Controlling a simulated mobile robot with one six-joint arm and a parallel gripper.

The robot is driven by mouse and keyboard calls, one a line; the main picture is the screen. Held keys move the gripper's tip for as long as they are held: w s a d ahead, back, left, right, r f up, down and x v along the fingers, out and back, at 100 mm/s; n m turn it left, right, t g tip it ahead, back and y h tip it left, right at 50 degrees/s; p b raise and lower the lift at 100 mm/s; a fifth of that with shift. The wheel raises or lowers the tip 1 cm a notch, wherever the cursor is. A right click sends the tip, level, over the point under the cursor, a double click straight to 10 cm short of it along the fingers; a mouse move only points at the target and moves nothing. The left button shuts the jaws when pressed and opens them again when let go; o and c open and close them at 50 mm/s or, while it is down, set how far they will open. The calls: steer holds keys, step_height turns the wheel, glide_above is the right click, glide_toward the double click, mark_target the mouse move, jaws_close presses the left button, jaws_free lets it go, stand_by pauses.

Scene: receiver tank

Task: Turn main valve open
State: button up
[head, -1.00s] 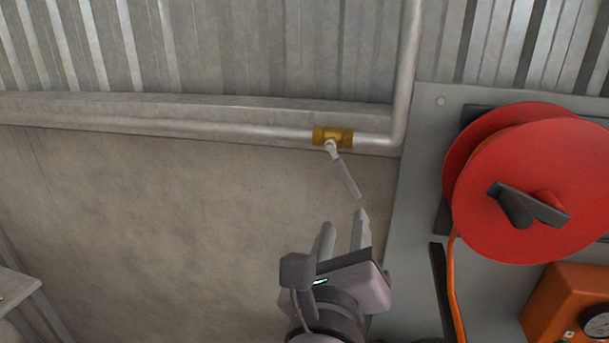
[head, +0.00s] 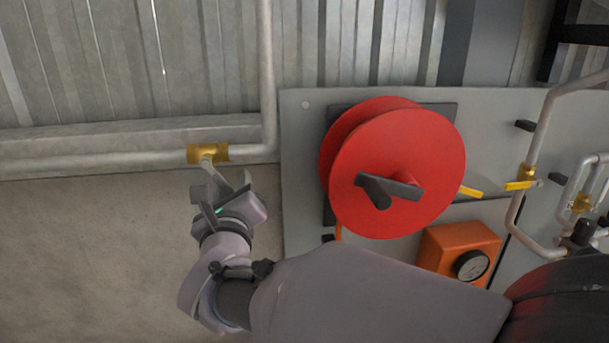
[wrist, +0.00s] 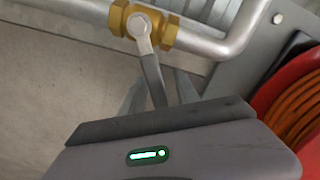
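The main valve has a brass body (head: 208,153) on the grey wall pipe, with a grey lever (head: 215,174) slanting down and right from it. In the wrist view, the brass body (wrist: 143,23) is at the top and the lever (wrist: 153,80) points down toward my gripper (wrist: 158,88). My gripper is open, with one finger on each side of the lever and visible gaps between. The lever's lower end is hidden behind the gripper body. In the head view, my gripper (head: 230,181) is just below the valve.
A red hose reel (head: 398,165) on a grey panel (head: 300,180) stands close to the right. An orange gauge box (head: 455,247) is below it. Yellow-handled valves (head: 521,184) and pipes are further right. The wall to the left is clear.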

jaws_close()
stand_by(1.4)
